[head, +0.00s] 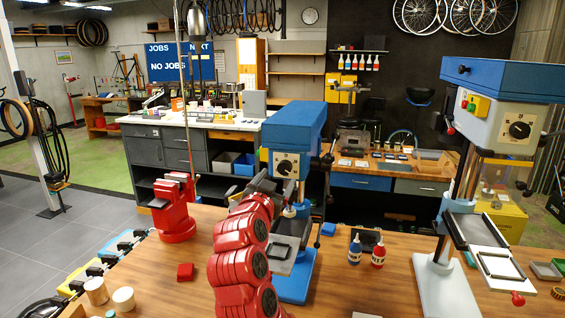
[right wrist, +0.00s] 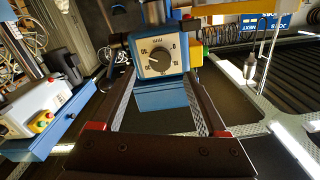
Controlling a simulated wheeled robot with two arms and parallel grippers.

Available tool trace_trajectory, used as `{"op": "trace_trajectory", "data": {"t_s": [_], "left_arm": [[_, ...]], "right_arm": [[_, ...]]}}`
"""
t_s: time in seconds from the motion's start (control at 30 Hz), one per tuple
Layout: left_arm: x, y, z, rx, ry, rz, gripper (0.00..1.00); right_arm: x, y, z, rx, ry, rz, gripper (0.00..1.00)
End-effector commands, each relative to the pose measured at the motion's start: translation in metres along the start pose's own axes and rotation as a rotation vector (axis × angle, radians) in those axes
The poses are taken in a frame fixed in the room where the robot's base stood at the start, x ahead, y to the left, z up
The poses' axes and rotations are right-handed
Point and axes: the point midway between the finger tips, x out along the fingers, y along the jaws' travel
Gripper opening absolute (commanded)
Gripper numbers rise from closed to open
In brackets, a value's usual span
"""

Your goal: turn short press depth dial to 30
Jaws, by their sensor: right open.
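The short press (head: 296,126) is blue and stands on the bench in the middle of the head view. Its depth dial (head: 284,168) is a black knob on a pale square plate on the front. In the right wrist view, the dial (right wrist: 159,61) shows between my spread fingers, with a numbered scale around the knob; the setting is too small to read surely. My right gripper (head: 267,184) is open just in front of and below the dial, its dark fingers pointing at it. I cannot tell whether they touch it. My left gripper is out of view.
A taller blue-topped press (head: 519,92) with its own dial stands at the right. A red vise-like stand (head: 175,207) is to the left. Blue (head: 355,249) and red (head: 378,252) bottles stand right of the short press. White cups sit at the front left.

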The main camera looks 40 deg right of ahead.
Motion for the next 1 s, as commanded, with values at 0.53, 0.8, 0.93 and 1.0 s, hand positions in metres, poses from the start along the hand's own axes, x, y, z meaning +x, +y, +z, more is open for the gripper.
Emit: {"op": "trace_trajectory", "data": {"t_s": [0.53, 0.8, 0.93, 1.0], "left_arm": [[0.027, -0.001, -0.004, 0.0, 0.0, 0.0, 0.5], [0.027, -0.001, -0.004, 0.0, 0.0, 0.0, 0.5], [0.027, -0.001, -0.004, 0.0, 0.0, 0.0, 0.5], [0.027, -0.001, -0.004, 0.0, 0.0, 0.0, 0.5]], "right_arm": [[0.059, 0.0, 0.0, 0.001, 0.001, -0.001, 0.76], [0.059, 0.0, 0.0, 0.001, 0.002, -0.001, 0.58], [0.059, 0.0, 0.0, 0.001, 0.002, -0.001, 0.34], [0.059, -0.001, 0.0, 0.001, 0.002, -0.001, 0.22]]}}
